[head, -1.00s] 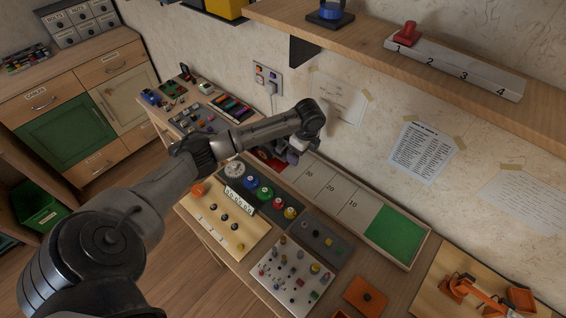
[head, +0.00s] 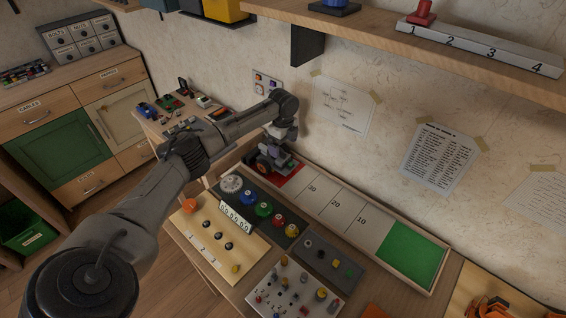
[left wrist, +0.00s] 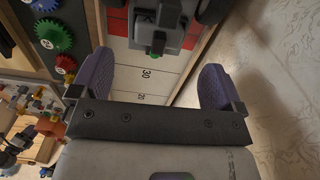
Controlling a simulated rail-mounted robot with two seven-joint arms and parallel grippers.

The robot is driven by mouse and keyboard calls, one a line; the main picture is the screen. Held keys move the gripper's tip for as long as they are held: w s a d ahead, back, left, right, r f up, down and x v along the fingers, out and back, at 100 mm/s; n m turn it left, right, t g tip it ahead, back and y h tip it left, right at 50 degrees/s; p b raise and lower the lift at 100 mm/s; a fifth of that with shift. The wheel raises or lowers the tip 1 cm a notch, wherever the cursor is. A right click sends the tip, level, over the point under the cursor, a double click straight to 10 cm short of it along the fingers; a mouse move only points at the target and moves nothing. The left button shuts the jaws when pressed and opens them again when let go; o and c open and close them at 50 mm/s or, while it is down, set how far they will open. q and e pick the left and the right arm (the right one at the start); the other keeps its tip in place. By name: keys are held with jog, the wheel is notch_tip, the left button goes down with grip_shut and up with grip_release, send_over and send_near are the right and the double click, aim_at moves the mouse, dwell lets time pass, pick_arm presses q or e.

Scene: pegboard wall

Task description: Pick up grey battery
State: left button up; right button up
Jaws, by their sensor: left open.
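I cannot surely pick out the grey battery. A small wheeled vehicle (head: 262,163) with black wheels stands on the red end of the numbered track; in the left wrist view its blocky grey body (left wrist: 158,30) shows at the top, cut off by the frame edge. My left gripper (head: 277,152) is over the track's red end, close to the vehicle. In the left wrist view its purple fingers (left wrist: 155,80) are wide apart, with the bare track between them and the grey body beyond. Nothing is held. My right gripper is not in view.
The long track tray (head: 385,262) has raised wooden sides and a green end, right of the gripper. Coloured gears (head: 264,209) and a board of small knobs (head: 290,290) lie in front. The wall is close behind, and a wooden shelf (head: 390,45) hangs above.

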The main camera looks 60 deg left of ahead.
aim_at(283, 154)
pick_arm(q)
jog(key=shift+f, duration=0.8)
notch_tip(283, 154, down, 4)
jog(key=shift+d+f+b, duration=0.1)
jog(key=shift+f+b, duration=0.15)
jog(key=shift+b, duration=0.8)
jog(key=shift+c, duration=0.3)
jog(key=shift+c, duration=0.8)
jog(key=c, duration=0.8)
jog(key=shift+c, duration=0.2)
